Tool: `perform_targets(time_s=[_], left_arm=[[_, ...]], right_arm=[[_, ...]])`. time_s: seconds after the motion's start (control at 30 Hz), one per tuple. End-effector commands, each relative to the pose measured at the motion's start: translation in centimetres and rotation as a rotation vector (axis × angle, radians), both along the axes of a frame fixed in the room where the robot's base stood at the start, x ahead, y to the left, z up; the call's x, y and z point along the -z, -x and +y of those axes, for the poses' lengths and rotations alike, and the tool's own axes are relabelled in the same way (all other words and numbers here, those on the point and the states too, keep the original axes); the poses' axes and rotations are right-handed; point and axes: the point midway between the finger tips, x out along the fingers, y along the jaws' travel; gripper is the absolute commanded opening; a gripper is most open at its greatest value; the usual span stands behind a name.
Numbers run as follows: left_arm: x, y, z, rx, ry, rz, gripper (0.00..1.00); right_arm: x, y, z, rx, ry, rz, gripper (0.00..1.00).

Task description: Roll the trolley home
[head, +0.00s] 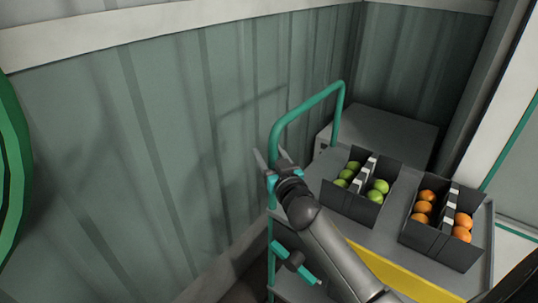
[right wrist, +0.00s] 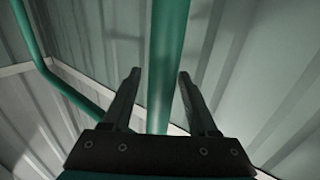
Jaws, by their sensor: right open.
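The trolley's teal handle (head: 306,102) is a bent hoop at its left end, and its flat grey top (head: 405,192) reaches to the right. My right gripper (head: 267,156) is open at the near upright of the handle. In the right wrist view, the teal handle bar (right wrist: 167,65) runs lengthwise between the two open fingers (right wrist: 160,75), with a gap showing on both sides. Whether the bar is fully within the jaws or just beyond the tips is hard to tell. My left gripper is not in view.
A ribbed wall (head: 150,130) stands close to the left. A grey box (head: 390,132) fills the back corner. A green curved object (head: 12,165) shows at the left edge.

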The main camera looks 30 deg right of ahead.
Motion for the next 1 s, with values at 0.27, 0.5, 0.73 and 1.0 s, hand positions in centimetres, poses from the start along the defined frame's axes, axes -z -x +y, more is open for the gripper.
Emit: perform_targets(time_s=[0.27, 0.5, 0.73, 1.0], left_arm=[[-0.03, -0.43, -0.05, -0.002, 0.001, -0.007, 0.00], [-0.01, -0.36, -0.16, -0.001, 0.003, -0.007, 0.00], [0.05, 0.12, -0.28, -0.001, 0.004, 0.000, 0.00], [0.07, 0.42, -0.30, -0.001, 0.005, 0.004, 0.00]], right_arm=[[-0.01, -0.20, -0.05, 0.000, 0.000, 0.000, 0.59], [0.00, -0.19, -0.04, 0.000, 0.000, 0.000, 0.38], [0.00, -0.18, -0.04, 0.000, 0.000, 0.000, 0.12], [0.01, -0.17, -0.02, 0.000, 0.000, 0.000, 0.00]])
